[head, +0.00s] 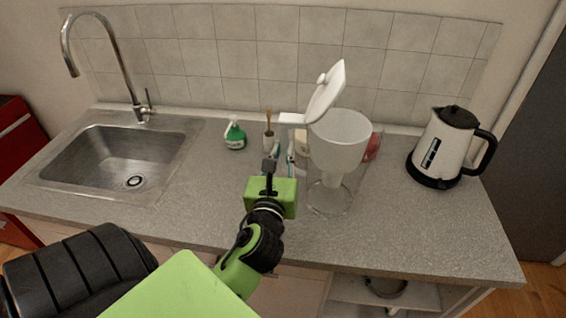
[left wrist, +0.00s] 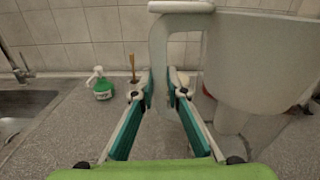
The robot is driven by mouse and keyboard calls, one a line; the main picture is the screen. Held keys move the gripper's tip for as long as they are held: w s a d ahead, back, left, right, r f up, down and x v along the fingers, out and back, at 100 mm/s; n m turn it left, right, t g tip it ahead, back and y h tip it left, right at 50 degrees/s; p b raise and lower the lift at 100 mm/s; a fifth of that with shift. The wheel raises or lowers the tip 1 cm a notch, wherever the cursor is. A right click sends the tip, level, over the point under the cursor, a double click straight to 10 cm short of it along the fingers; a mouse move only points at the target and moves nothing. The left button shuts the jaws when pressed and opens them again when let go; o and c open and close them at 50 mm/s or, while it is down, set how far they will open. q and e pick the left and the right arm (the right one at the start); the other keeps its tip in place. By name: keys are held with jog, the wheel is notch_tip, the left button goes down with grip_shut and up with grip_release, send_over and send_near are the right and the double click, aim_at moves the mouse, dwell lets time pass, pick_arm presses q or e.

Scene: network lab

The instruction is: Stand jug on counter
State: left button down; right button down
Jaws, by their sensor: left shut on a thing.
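The jug (head: 340,138) is a clear filter jug with a white inner funnel and a white lid (head: 327,90) tilted up open. It looks upright over the middle of the counter (head: 420,225); I cannot tell whether its base touches the surface. My left gripper (head: 278,160) is on the jug's left side, shut on its handle. In the left wrist view the pale handle (left wrist: 158,60) runs down between the fingertips (left wrist: 160,92), with the jug body (left wrist: 255,60) to the right. My right gripper is not in view.
A white kettle (head: 440,150) stands at the right. A green spray bottle (head: 235,136) and a cup with a brush (head: 268,140) stand at the back left of the jug. A sink (head: 95,165) with a faucet is at the left. Counter to the jug's front right is clear.

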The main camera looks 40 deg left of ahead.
aim_at(284, 161)
pick_arm(q)
jog(key=shift+f, duration=1.4)
jog(key=c, duration=2)
grip_release()
jog(key=shift+f, duration=0.2)
jog(key=shift+s+d, duration=0.1)
